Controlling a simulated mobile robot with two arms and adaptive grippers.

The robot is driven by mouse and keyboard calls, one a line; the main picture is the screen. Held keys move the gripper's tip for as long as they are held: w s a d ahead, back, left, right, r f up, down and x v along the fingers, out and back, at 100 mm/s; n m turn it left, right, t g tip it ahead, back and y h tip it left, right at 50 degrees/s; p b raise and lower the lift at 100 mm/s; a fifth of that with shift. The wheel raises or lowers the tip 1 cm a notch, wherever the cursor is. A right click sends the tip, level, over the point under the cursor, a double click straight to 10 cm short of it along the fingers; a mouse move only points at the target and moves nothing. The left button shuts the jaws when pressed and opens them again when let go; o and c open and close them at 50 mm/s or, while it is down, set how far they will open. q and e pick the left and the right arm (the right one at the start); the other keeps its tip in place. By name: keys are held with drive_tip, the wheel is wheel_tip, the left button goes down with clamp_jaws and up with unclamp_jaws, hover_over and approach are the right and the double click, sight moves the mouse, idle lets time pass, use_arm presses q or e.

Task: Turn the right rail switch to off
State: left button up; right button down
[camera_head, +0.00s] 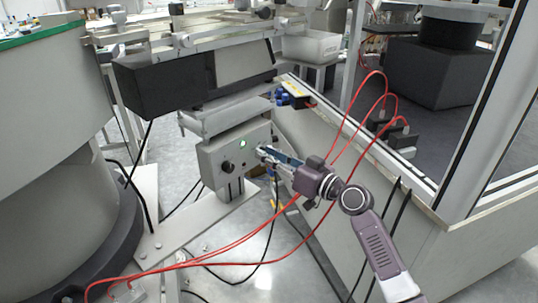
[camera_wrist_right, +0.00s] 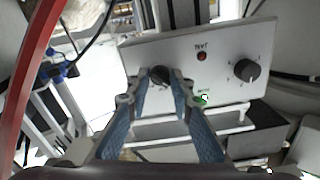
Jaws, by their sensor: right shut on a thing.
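The rail control box (camera_head: 215,155) is a light grey panel under the rail, with a lit green lamp (camera_head: 242,143) and a black knob (camera_head: 227,166) on its left. My right gripper (camera_head: 264,153) reaches it from the right and is at the panel's right side. In the right wrist view the right gripper (camera_wrist_right: 160,82) has its blue fingers closed around a black rotary switch (camera_wrist_right: 158,74), partly hidden by the fingertips. The green lamp also shows lit in that view (camera_wrist_right: 203,99). The switch's exact setting cannot be read. My left gripper is out of view.
In the wrist view another black knob (camera_wrist_right: 244,70) and a small red button or lamp (camera_wrist_right: 202,56) sit on the same panel. Red hoses (camera_head: 290,205) loop around my right arm. A grey cabinet (camera_head: 340,190) stands close on the right, a large round feeder (camera_head: 50,130) on the left.

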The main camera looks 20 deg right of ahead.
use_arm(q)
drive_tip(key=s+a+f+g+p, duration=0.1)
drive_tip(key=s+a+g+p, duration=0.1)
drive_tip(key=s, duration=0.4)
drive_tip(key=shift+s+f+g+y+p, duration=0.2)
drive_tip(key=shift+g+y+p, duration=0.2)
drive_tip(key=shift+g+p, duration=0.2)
use_arm(e)
drive_tip(key=m, duration=0.8)
drive_tip(key=shift+d+f, duration=0.1)
drive_tip(key=c, duration=1.8)
unclamp_jaws()
drive_tip(key=shift+c, duration=0.2)
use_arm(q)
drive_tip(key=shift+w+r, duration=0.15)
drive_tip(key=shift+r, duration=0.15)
use_arm(e)
drive_tip(key=shift+o, duration=0.5)
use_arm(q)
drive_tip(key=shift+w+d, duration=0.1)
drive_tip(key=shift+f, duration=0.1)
use_arm(e)
drive_tip(key=v, duration=1.2)
